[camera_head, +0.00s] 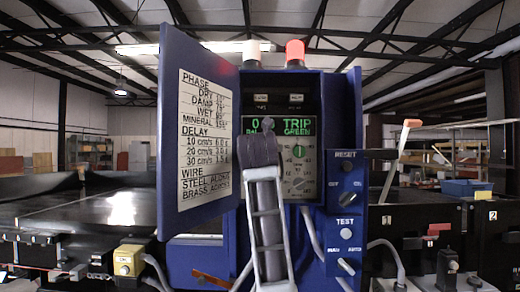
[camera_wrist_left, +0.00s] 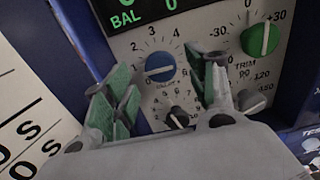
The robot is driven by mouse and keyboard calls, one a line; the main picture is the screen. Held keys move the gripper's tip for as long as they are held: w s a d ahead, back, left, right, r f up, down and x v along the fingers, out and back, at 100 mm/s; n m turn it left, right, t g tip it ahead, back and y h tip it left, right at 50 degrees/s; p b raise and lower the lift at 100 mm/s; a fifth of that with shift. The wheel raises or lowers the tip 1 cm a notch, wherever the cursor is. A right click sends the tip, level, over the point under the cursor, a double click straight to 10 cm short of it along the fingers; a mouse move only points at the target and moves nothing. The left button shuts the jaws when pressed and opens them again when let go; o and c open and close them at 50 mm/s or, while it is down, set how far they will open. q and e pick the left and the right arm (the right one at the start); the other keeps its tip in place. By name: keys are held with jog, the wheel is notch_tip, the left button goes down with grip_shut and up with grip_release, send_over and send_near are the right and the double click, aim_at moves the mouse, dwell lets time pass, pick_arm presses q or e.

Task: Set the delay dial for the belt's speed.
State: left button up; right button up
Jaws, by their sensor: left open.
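The blue detector cabinet (camera_head: 315,90) has its door open, and a chart (camera_head: 205,140) on the door has a DELAY section listing belt speeds in cm/s. In the left wrist view, the panel shows a blue dial (camera_wrist_left: 160,68), a smaller black dial (camera_wrist_left: 177,119) below it, a green TRIM dial (camera_wrist_left: 262,40) and a grey dial (camera_wrist_left: 250,100). The small dial labels are too blurred to say which is delay. My left gripper (camera_wrist_left: 165,88) is open and empty before the panel, fingers either side of the blue and black dials. My right gripper is not visible.
The display (camera_head: 285,126) reads TRIP and GREEN. RESET (camera_head: 347,167) and TEST (camera_head: 345,222) switch boxes jut out at the cabinet's right. White and red lamps (camera_head: 295,54) stand on top. A dark belt (camera_head: 110,208) lies left; an orange-tipped lever (camera_head: 411,124) and blue bin (camera_head: 465,188) are right.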

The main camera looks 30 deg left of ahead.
pick_arm(q)
jog(key=x, duration=0.3)
jog(key=shift+w+a+p, duration=0.2)
jog(key=shift+w+p, duration=0.05)
jog(key=shift+p, duration=0.15)
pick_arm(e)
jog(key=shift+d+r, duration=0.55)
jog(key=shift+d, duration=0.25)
pick_arm(q)
jog(key=shift+c, duration=0.5)
jog(key=c, duration=0.9)
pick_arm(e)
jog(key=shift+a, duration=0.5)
